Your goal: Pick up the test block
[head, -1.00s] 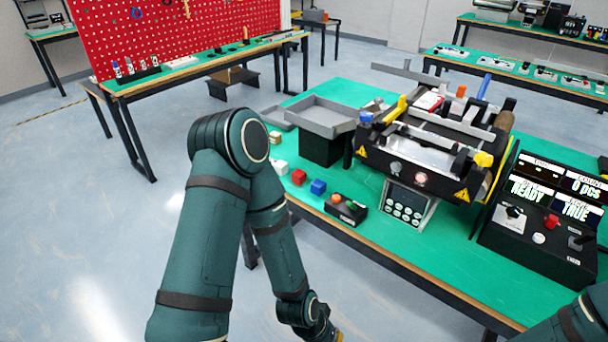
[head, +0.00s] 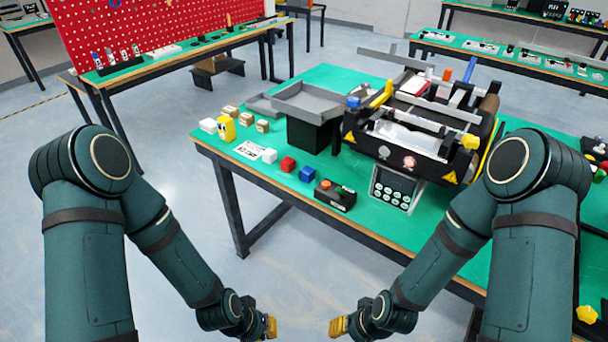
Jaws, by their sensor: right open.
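I cannot tell which block is the test block. Small blocks stand on the green table (head: 258,192) in the head view: a white cube (head: 270,155), a red cube (head: 287,164) and a blue cube (head: 307,174) in a row near the front edge. Brown blocks (head: 263,126), a white block (head: 208,125) and a yellow block (head: 227,132) stand at the left end. My left gripper (head: 271,327) and right gripper (head: 338,327) hang low in front of the table, apart from all blocks. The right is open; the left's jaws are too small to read.
A mini conveyor (head: 415,130) stands on the table, with a keypad (head: 393,190) at its front. A black button box (head: 335,195) sits before it. A grey tray (head: 305,101) stands on a black support. A printed card (head: 249,149) lies near the white cube.

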